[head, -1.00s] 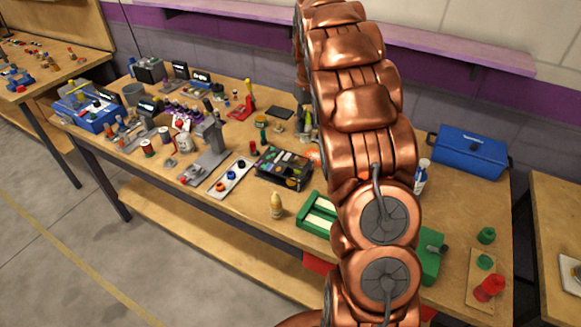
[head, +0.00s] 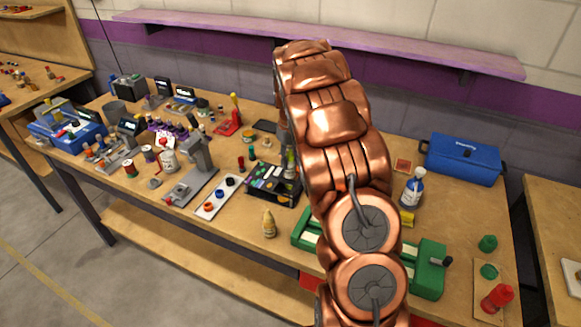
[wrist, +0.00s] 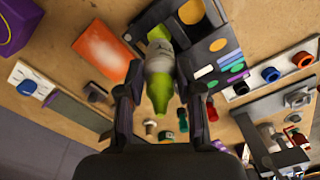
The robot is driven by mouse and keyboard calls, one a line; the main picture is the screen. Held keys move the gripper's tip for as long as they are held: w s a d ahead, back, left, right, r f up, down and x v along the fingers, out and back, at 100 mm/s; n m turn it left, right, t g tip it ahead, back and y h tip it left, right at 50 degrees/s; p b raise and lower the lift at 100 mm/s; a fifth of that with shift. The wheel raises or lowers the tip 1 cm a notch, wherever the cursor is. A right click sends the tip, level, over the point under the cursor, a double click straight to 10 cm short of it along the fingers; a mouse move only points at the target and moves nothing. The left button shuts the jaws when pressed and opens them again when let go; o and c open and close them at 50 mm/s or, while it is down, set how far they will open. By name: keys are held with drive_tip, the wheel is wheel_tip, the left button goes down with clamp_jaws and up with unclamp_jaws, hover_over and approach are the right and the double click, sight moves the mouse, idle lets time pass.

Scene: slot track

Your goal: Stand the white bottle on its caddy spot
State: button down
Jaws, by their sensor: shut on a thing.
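The white bottle (wrist: 158,62), with a lime-green cap, is in my gripper (wrist: 160,88) in the wrist view, one finger on each side of it. The gripper is shut on it. Beyond it in the wrist view is the black caddy (wrist: 222,62), with colored patches and round and square openings. In the head view the caddy (head: 254,193) lies mid-bench, left of my arm. My arm hides most of the gripper there; a small lime-green part of the bottle (head: 291,157) shows beside it. I cannot tell whether the bottle touches the caddy.
An orange sheet (wrist: 102,50) lies beside the caddy. A blue toolbox (head: 462,158) is at the back right.

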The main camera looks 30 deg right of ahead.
sight(291, 169)
drive_tip(key=shift+f+p, duration=0.6)
drive_tip(key=shift+f, duration=1.4)
drive_tip(key=shift+f, duration=0.1)
drive_tip(key=c, duration=0.8)
unclamp_jaws()
drive_tip(key=shift+o, duration=0.2)
wheel_tip(291, 169, up, 10)
drive_tip(key=b, duration=0.3)
drive_tip(key=shift+w+d+r+b, duration=0.1)
drive_tip(key=shift+r+b, duration=0.15)
drive_tip(key=shift+b, duration=0.15)
drive_tip(key=shift+r, duration=0.9)
